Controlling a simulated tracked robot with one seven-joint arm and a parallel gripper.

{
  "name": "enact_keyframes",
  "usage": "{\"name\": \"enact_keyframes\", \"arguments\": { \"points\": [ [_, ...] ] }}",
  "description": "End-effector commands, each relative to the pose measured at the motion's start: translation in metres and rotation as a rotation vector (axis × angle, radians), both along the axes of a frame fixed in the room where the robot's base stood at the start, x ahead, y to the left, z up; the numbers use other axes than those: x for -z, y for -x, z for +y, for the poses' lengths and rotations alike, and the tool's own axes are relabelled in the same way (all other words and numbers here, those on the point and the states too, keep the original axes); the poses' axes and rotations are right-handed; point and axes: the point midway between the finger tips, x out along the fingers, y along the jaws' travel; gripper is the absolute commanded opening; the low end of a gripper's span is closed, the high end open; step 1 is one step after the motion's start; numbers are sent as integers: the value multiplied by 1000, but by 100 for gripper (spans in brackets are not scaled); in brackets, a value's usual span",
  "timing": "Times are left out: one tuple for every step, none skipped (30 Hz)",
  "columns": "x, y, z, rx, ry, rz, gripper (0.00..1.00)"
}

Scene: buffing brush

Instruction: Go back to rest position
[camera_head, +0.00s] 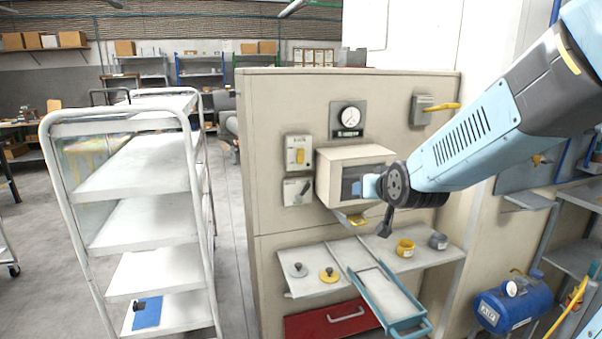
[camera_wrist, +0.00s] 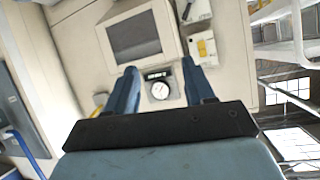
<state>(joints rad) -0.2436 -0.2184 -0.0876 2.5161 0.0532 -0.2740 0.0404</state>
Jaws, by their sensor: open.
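My gripper (camera_wrist: 160,68) shows in the wrist view as two blue fingers spread apart, with nothing between them. It faces the beige panel (camera_head: 280,120). The round gauge (camera_wrist: 160,89) appears between and beyond the fingers. In the head view my arm reaches in from the upper right, and its end (camera_head: 371,187) is in front of the beige box with a dark window (camera_head: 345,158). The arm end partly hides that box.
A white shelf cart (camera_head: 140,165) stands at left; a blue mat (camera_head: 147,318) with a small dark object lies on its lowest shelf. Below my arm, a ledge (camera_head: 440,258) holds a yellow cup (camera_head: 405,248) and a grey cup (camera_head: 438,241). A blue tank (camera_head: 515,308) stands at right.

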Motion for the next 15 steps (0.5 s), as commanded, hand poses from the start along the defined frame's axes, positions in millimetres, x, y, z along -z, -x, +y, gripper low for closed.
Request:
{"name": "enact_keyframes", "arguments": {
  "points": [
    [-7, 11, -7, 5, 5, 28, 53],
    [-8, 18, -10, 7, 9, 53, 53],
    [-11, 28, -15, 9, 15, 85, 53],
    [-12, 36, -18, 9, 20, 109, 53],
    [-14, 44, -21, 11, 25, 133, 53],
    [-16, 55, -25, 13, 32, 165, 53],
    [-17, 63, -28, 15, 37, 189, 53],
    [-19, 72, -31, 17, 42, 212, 53],
    [-21, 84, -36, 20, 48, 244, 53],
    [-22, 93, -39, 22, 54, 269, 53],
    [-23, 103, -41, 25, 59, 293, 53],
    [-25, 116, -45, 29, 66, 325, 53],
    [-26, 126, -48, 31, 71, 350, 53],
    [-27, 136, -50, 34, 76, 373, 53],
    [-29, 150, -54, 40, 83, 405, 53]
  ]
}}
